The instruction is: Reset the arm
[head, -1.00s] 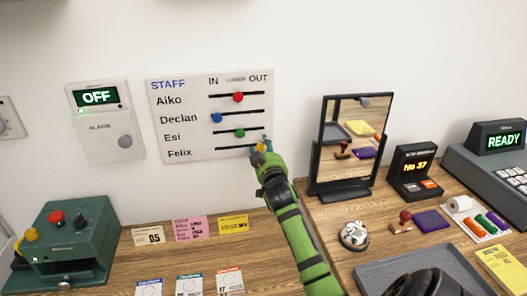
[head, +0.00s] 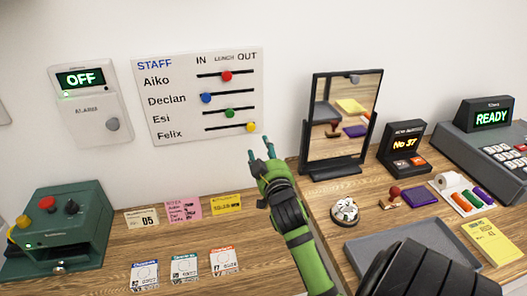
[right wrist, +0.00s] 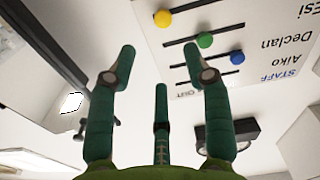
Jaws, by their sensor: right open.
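My right gripper (head: 260,150), green with dark joints, is in front of the wall, below the lower right of the staff board (head: 180,125). Its fingers are spread with nothing between them; the right wrist view shows three apart fingers (right wrist: 158,52). It does not touch the board. Felix's yellow knob (head: 250,127) sits at the OUT end of its slot, clear of the fingers; it also shows in the right wrist view (right wrist: 163,18). Aiko's red knob (head: 227,76) and Esi's green knob (head: 229,113) are mid-slot, Declan's blue knob (head: 206,98) at IN. My left gripper is not in view.
A mirror (head: 310,130) stands right of the gripper, beside a No 37 display (head: 404,143). A bell (head: 344,211), stamp (head: 391,198) and grey tray (head: 365,250) lie nearer. An alarm box (head: 92,118) reads OFF. A green machine (head: 72,245) and cards (head: 183,209) are left.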

